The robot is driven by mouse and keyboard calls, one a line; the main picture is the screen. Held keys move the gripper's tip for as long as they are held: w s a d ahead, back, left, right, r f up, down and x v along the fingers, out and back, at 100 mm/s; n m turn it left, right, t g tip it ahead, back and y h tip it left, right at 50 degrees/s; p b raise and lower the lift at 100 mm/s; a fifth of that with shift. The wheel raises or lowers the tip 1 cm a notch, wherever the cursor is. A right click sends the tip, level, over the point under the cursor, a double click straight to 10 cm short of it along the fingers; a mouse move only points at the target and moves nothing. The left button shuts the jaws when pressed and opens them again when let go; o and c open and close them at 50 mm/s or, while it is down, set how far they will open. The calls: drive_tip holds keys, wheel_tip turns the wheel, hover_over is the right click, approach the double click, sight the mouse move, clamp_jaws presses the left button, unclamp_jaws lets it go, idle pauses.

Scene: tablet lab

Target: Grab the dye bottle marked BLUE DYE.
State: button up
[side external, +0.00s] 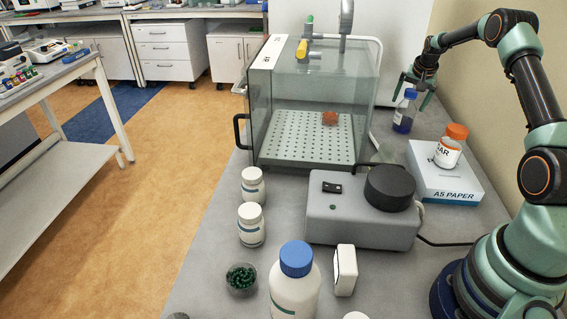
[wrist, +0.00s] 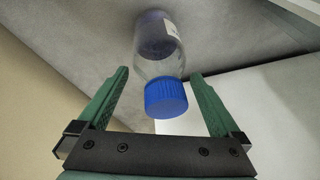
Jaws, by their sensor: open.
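A clear bottle with a blue cap and dark blue liquid (side external: 403,119) stands on the bench at the back right, beside the glass chamber. It also shows in the wrist view (wrist: 158,60), where its cap faces me and a white label is partly visible; I cannot read the label. My gripper (side external: 413,88) is open around the top of this bottle in the side view. In the wrist view my gripper (wrist: 159,73) has one green finger on each side of the capped end, with gaps on both sides. Nothing is held.
An orange-capped jar (side external: 449,150) stands on an A5 paper box (side external: 440,188) in front of the bottle. A glass chamber (side external: 300,110) stands to its left. A grey device with a black disc (side external: 362,220) sits nearer. The wall runs close on the right.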

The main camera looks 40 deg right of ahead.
clamp_jaws()
drive_tip(key=shift+r, duration=0.1)
idle(0.3)
